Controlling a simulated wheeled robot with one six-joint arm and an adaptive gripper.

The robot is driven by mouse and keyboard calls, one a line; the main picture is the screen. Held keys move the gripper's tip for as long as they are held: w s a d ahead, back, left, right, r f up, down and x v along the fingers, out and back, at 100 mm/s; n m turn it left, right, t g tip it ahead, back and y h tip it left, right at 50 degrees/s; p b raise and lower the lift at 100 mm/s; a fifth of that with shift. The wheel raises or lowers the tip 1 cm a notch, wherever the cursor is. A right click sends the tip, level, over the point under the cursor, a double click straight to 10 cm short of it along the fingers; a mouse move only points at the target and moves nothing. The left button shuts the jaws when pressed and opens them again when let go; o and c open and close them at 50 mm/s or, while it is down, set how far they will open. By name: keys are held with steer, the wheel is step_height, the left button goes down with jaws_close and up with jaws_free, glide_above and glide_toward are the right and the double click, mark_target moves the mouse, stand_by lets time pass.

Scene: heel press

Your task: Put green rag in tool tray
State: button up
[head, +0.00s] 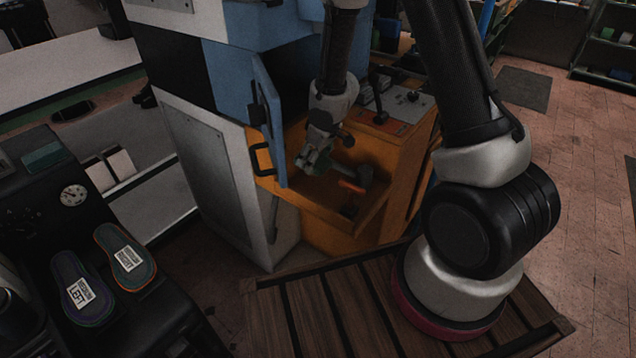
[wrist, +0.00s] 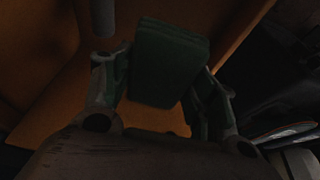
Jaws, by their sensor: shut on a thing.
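The green rag (wrist: 170,62) is a dark green folded block between the two fingers of my gripper (wrist: 163,80) in the wrist view. In the head view my gripper (head: 314,161) points down over the orange tool tray (head: 325,225), with a bit of green showing at its fingers. The gripper is shut on the rag. The tray's orange floor (wrist: 60,85) lies below and around the rag in the wrist view. I cannot tell whether the rag touches the tray floor.
An orange-handled tool (head: 352,187) and a dark tool lie in the tray, close right of the gripper. An open blue door (head: 268,125) stands just left. Insoles (head: 84,287) lie on the black machine at left. A slatted wooden surface (head: 345,310) is in front.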

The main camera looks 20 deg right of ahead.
mark_target(312, 185)
step_height(312, 185, down, 8)
steer(key=shift+f, duration=0.1)
stand_by(0.4)
steer(key=o, duration=1.1)
